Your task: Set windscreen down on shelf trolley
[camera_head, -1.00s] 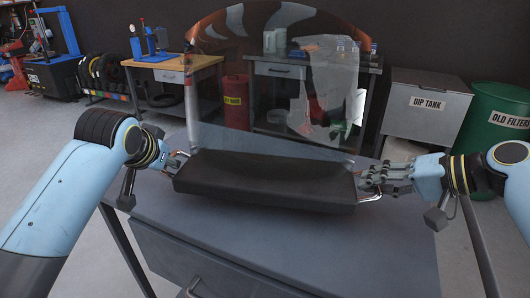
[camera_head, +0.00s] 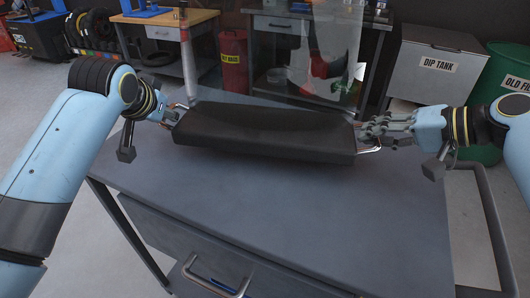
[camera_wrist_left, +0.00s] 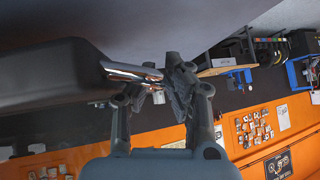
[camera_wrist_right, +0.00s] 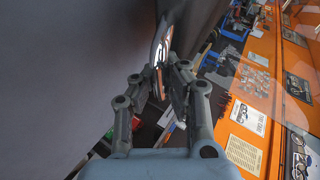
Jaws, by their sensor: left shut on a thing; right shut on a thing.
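The windscreen is a clear pane (camera_head: 255,60) rising from a thick black base (camera_head: 262,134) with a metal handle at each end. It is over the grey top of the shelf trolley (camera_head: 300,205); I cannot tell whether the base touches it. My left gripper (camera_head: 174,113) is shut on the left handle, which shows in the left wrist view (camera_wrist_left: 135,72). My right gripper (camera_head: 368,137) is shut on the right handle, which shows in the right wrist view (camera_wrist_right: 160,62). The pane's top is cut off in the head view.
The trolley's front has a drawer with a handle (camera_head: 213,285), and a push bar (camera_head: 490,210) stands at its right. Behind are a wooden workbench (camera_head: 165,20), a red bin (camera_head: 233,60), a dip tank (camera_head: 440,65) and a green drum (camera_head: 508,85). The near trolley top is clear.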

